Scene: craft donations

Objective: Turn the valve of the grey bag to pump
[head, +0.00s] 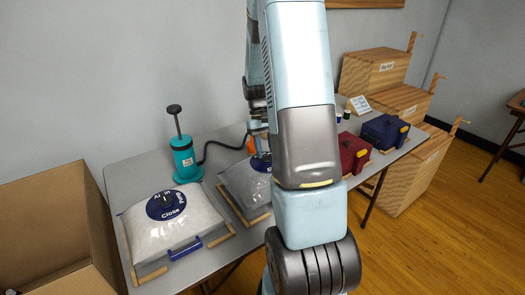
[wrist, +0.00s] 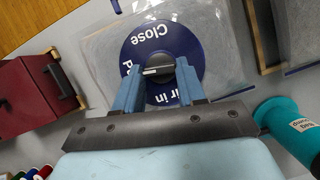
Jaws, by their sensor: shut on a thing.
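The grey bag (head: 243,183) lies on the table behind my arm, which hides its right part. In the wrist view the bag (wrist: 103,50) is clear plastic with grey filling. Its round blue valve dial (wrist: 158,35) reads "Close" at the top and "Air in", partly covered, at the bottom. A label starting with "P" at left is mostly hidden by a finger. My gripper (wrist: 158,77) is shut on the dark valve knob (wrist: 157,69) at the dial's middle. A white mark on the knob lies roughly level, its left end towards the "P" label.
A teal hand pump (head: 184,158) with a black hose stands left of the bag. A whiter bag (head: 172,232) with its own dial lies at front left. A red box (head: 352,150) and a blue box (head: 384,131) stand at right. A cardboard box (head: 50,230) is at far left.

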